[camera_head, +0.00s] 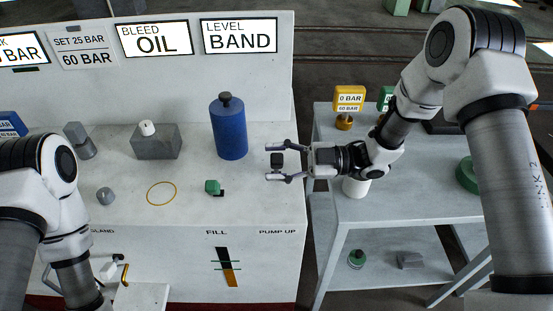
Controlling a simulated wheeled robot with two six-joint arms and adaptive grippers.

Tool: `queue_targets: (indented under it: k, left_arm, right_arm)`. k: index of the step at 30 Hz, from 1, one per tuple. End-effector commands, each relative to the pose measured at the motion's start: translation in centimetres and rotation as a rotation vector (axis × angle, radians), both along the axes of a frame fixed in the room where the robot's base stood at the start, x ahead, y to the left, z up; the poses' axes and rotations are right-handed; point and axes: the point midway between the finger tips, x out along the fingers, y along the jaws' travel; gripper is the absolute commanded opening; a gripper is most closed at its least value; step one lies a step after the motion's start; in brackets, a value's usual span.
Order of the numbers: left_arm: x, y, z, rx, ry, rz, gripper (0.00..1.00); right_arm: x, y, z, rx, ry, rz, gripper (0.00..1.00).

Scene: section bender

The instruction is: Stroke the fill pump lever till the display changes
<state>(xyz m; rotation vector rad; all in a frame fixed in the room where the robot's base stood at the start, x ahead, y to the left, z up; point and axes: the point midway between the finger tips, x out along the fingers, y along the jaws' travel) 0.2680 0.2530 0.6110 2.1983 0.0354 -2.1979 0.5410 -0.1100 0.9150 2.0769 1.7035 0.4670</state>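My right gripper (271,161) reaches in from the right over the right end of the grey bench (262,205). Its two fingers are apart. A small dark block (277,160) shows between them, with no clear contact; I cannot tell whether it is the pump lever's end. The label PUMP UP (277,232) is on the bench front below the gripper. A black slot with an orange lower part (228,268) and thin cross lines sits under the label FILL. The display sign (239,36) reads LEVEL BAND.
A blue cylinder (228,128) stands just left of my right gripper. A grey block (156,142), yellow ring (161,194) and small green part (212,187) are on the bench. A side table (402,205) at right holds a yellow 0 BAR sign (349,98).

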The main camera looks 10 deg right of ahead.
Motion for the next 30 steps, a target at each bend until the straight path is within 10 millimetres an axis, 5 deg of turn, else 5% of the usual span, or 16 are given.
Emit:
queue_targets:
  k: [8,21,30]
  left_arm:
    - [0.0,0.0,0.0,0.0,0.0,0.0,0.0]
    - [0.0,0.0,0.0,0.0,0.0,0.0,0.0]
    - [0.0,0.0,0.0,0.0,0.0,0.0,0.0]
  right_arm:
    - [0.1,0.0,0.9,0.002,-0.002,-0.002,0.54]
    - [0.0,0.0,9.5,0.0,-0.002,-0.001,0.54]
    - [0.0,0.0,10.1,0.001,0.0,-0.001,0.54]
